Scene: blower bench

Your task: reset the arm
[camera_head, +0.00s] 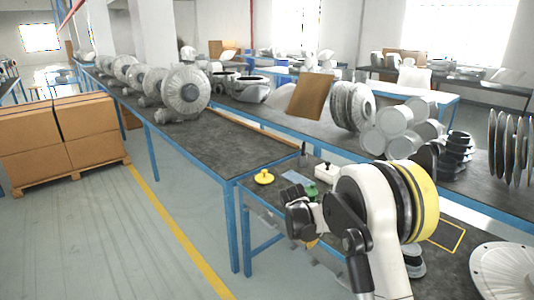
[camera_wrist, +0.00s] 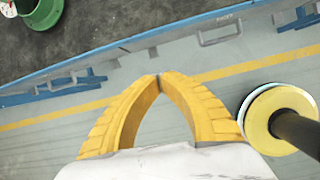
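My arm reaches over the near workbench (camera_head: 262,200) in the head view. In the wrist view, the two yellow fingers of my gripper (camera_wrist: 159,78) come together at their tips in an arch. Nothing shows between them. Behind them are the grey floor and a yellow floor line, so the fingers appear past the bench edge. In the head view, my arm hides most of the gripper.
A yellow knobbed disc (camera_head: 264,177), a small green part (camera_head: 311,191) and a white block (camera_head: 326,172) lie on the near bench. A white round cover (camera_head: 503,272) is at right. Cardboard boxes (camera_head: 62,140) stand left. The floor between is clear.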

